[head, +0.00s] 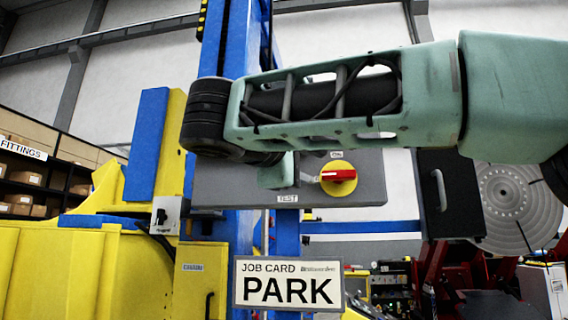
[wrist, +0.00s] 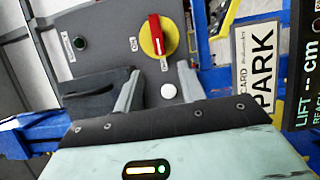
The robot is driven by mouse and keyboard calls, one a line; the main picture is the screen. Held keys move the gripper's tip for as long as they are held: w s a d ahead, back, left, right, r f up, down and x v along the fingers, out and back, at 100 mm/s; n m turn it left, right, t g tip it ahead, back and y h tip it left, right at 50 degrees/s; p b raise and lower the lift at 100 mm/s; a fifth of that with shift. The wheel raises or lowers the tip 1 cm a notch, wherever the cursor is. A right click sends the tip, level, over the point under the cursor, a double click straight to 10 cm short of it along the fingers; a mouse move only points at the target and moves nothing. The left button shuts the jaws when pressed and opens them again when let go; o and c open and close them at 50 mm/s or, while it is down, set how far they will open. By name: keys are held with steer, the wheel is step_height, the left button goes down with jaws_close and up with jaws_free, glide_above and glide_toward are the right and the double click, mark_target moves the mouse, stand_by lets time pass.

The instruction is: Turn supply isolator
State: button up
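The supply isolator (head: 338,178) is a red handle on a yellow disc, on the grey panel's face. In the head view its handle lies level, with an "ON" label above the disc. It also shows in the wrist view (wrist: 156,35), just beyond the fingertips, with the handle upright in that picture and a small label near its lower end. My gripper (wrist: 159,72) is open and empty, its two grey fingers apart and clear of the handle. In the head view my gripper (head: 308,178) is left of the disc, partly hidden by my arm.
The grey panel (head: 365,195) carries a "TEST" label; a white button (wrist: 168,91) lies between the fingers in the wrist view, and a dark green button (wrist: 79,43) sits further left. A "PARK" job card (head: 288,288) hangs below the panel. Blue column and yellow machine stand left.

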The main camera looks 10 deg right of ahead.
steer(key=v, duration=0.6)
steer(key=shift+s+a+b, duration=0.2)
steer(key=shift+s+b, duration=0.05)
steer(key=shift+b, duration=0.1)
step_height(320, 180, down, 28)
steer(key=s+n+g+y, duration=0.1)
steer(key=n+g+y, duration=0.4)
steer(key=g+y, duration=0.15)
steer(key=s+d+f+m+g+y, duration=0.2)
steer(key=s+d+f+m+g, duration=0.1)
steer(key=s+f, duration=0.7)
steer(key=s+d+f+m+g+y, duration=0.3)
steer(key=s+f, duration=0.6)
steer(key=f, duration=0.4)
steer(key=shift+s+d+f+m+g+y, duration=0.4)
steer(key=shift+d+m+g, duration=0.25)
steer(key=shift+d+m, duration=0.1)
